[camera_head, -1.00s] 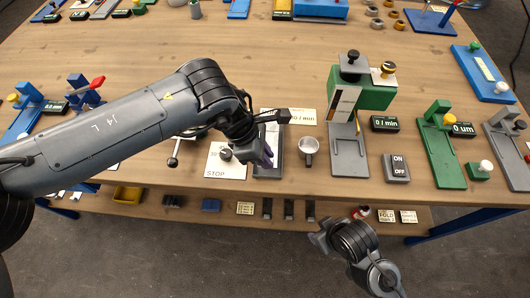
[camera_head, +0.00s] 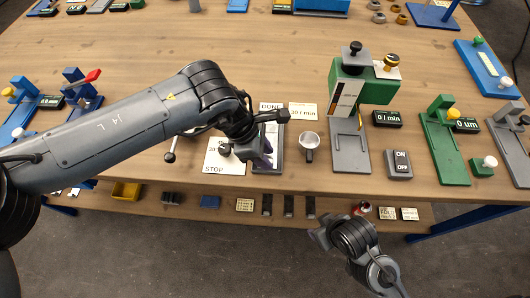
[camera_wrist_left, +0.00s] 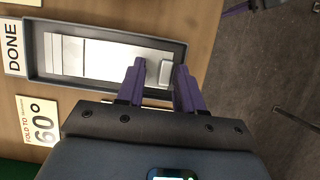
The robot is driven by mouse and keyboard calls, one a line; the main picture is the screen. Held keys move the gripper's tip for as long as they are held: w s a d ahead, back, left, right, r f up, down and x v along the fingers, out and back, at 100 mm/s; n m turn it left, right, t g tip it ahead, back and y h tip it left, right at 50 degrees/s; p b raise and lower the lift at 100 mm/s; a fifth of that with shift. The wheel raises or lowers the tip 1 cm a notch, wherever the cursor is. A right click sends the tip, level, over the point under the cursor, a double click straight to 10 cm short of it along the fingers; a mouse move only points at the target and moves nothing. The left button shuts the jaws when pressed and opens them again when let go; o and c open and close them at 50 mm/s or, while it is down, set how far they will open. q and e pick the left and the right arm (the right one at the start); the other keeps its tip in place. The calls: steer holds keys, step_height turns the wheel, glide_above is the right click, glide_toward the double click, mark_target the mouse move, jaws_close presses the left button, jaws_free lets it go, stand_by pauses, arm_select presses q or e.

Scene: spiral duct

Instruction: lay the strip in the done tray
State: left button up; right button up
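The done tray (camera_wrist_left: 36,65) is dark grey and shallow, and its rim also shows in the head view (camera_head: 281,140). A pale strip (camera_wrist_left: 105,58) with lines across it lies inside the tray. A small light-grey tab (camera_wrist_left: 165,73) shows at the strip's end, between my fingers; I cannot tell whether it is part of the strip. My left gripper (camera_wrist_left: 159,72) is over the tray with its purple fingers apart and a gap beside the tab. In the head view, the left gripper (camera_head: 267,152) hides part of the tray. My right gripper (camera_head: 322,237) hangs in front of the table, its fingers unclear.
The DONE card (camera_head: 270,106) stands behind the tray. A green machine (camera_head: 375,88) and an ON/OFF switch (camera_head: 399,164) are further right. A lower shelf runs along the front.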

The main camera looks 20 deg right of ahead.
arm_select(q)
steer(key=shift+s, duration=0.3)
steer(key=shift+s+a, duration=0.1)
steer(key=shift+a, duration=0.05)
steer(key=o, duration=0.6)
steer(key=shift+r+p, duration=2.55)
steer(key=shift+r, duration=0.95)
